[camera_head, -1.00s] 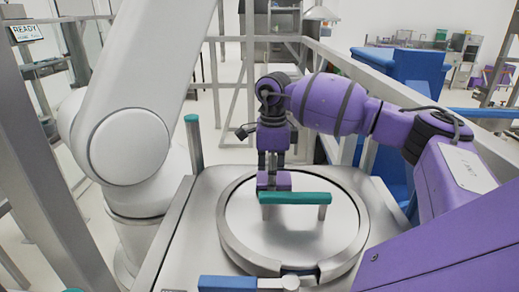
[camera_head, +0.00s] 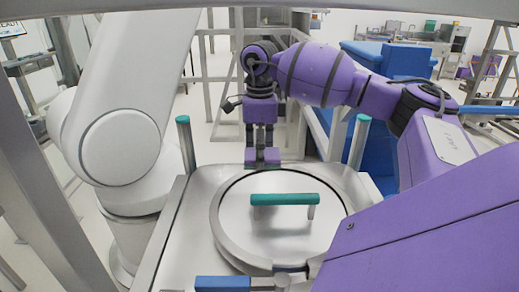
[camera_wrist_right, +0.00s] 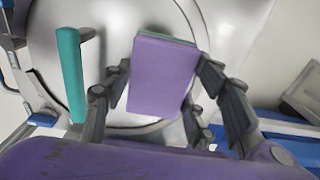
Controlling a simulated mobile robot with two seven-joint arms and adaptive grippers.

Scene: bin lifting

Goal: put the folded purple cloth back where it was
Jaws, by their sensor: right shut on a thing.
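The folded purple cloth (camera_head: 262,158) hangs between the fingers of my right gripper (camera_head: 262,146), at the far edge of the round lid in the head view. In the right wrist view the cloth (camera_wrist_right: 162,75) is a flat purple block with a thin green edge at its top. The fingers of my right gripper (camera_wrist_right: 160,88) stand on both sides of it, shut on it. In the head view I cannot tell whether the cloth touches the metal below. My left gripper is not in view.
The round steel lid (camera_head: 245,225) has a raised green handle (camera_head: 284,199), just nearer than the cloth. A blue-handled latch (camera_head: 226,283) is at the front. Green-topped posts (camera_head: 186,142) stand at the back corners. A white machine arm (camera_head: 122,145) stands at left.

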